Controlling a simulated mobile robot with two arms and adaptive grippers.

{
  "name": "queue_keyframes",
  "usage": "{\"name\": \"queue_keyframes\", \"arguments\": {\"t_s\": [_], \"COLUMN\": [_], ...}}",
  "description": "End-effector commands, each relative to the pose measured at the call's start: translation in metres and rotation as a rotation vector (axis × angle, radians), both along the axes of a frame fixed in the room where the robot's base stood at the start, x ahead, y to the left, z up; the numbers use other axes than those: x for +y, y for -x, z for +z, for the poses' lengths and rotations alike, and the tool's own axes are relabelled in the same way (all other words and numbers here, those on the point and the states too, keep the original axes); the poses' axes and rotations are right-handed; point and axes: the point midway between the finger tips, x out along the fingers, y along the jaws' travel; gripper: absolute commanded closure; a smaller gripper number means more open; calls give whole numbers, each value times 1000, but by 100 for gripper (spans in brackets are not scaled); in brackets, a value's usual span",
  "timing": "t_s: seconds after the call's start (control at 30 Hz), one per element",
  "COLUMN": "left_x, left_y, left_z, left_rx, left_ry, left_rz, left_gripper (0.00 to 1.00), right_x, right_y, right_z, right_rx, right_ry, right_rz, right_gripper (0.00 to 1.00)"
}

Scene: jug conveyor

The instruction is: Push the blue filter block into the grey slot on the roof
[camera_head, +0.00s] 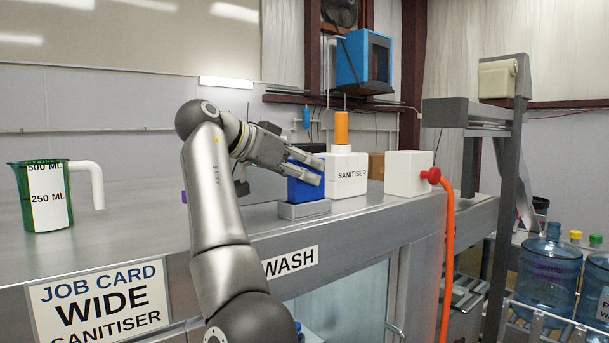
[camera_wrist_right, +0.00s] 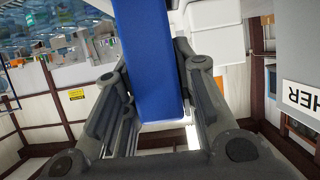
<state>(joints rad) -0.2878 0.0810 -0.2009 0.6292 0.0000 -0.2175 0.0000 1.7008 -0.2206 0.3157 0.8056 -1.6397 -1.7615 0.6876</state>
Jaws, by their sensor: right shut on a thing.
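The blue filter block (camera_head: 306,191) stands upright at the grey slot (camera_head: 303,210) on the steel roof. Its lower end meets the slot's top; how deep it sits inside I cannot tell. My right gripper (camera_head: 316,171) reaches in from the left and is shut on the block, with its fingers across the upper part. In the right wrist view the block (camera_wrist_right: 148,50) runs between the two fingers, and its far end and the slot are not clear. My left gripper is not in view.
A white sanitiser box (camera_head: 346,178) with an orange top stands just behind and right of the block. A white box (camera_head: 407,174) with a red knob and orange hose is farther right. A green jug (camera_head: 45,213) stands at the left. The roof between is mostly clear.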

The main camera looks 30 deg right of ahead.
Motion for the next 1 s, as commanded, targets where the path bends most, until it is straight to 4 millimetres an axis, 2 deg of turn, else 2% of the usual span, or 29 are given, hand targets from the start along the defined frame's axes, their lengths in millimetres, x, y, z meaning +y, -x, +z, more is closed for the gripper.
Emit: {"name": "queue_keyframes", "arguments": {"t_s": [0.23, 0.67, 0.7, 0.83, 1.0], "left_x": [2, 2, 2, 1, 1], "left_y": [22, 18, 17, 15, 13], "left_z": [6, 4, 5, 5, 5], "left_rx": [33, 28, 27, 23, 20], "left_ry": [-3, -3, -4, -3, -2], "left_rz": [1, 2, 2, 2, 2], "left_gripper": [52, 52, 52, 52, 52], "right_x": [0, 0, 0, 0, 0], "right_y": [0, 0, 0, 0, 0], "right_z": [-20, -26, -25, -25, -25], "right_rx": [1, 1, 1, 1, 1], "right_ry": [-1, 1, 0, 0, 0], "right_rz": [1, 0, 0, 0, 1], "right_gripper": [98, 98, 69, 52, 52]}}
